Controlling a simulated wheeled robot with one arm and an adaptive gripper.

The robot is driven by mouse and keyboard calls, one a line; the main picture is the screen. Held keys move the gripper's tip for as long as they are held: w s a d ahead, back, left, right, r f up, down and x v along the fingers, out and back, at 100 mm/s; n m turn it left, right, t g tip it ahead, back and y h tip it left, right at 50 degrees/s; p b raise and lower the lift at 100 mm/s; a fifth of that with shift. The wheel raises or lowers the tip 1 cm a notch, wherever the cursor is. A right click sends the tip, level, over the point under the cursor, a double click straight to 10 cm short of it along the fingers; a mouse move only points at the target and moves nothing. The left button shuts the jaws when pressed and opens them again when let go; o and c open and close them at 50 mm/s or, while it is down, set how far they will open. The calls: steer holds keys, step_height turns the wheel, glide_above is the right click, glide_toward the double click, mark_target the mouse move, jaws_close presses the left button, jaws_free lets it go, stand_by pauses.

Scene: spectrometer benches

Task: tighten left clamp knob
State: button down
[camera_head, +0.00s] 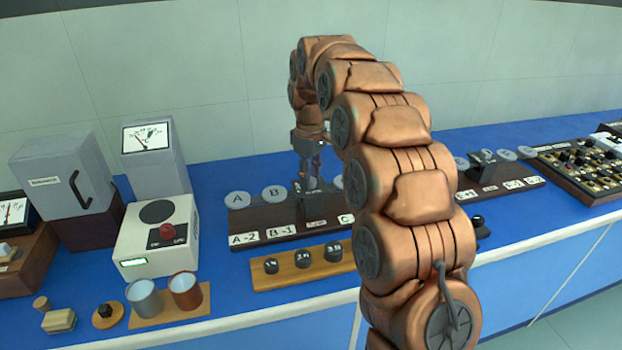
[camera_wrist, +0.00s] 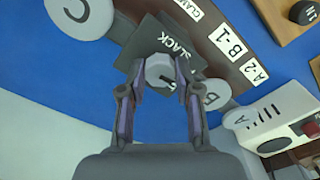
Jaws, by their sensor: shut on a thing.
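My gripper (camera_head: 308,168) reaches straight down onto the middle of the left dark board (camera_head: 268,236), between disc B (camera_head: 274,194) and a disc partly behind my arm. In the wrist view my gripper (camera_wrist: 161,84) has its two fingers on either side of a grey round clamp knob (camera_wrist: 158,72) and is shut on it. The knob has a dark mark on its top. It sits on a dark block (camera_wrist: 150,42), beside the printed word "SLACK". My fingers hide the knob's sides. In the head view the knob is hard to make out.
A wooden strip with several dark weights (camera_head: 303,257) lies in front of the board. Two cups (camera_head: 185,290) and a white device with a red knob (camera_head: 158,236) stand at left. A second dark board (camera_head: 500,188) is at right, partly behind my arm.

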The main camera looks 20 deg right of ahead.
steer(key=shift+m, duration=0.6)
steer(key=c, duration=0.8)
jaws_free()
steer(key=shift+r, duration=3.75)
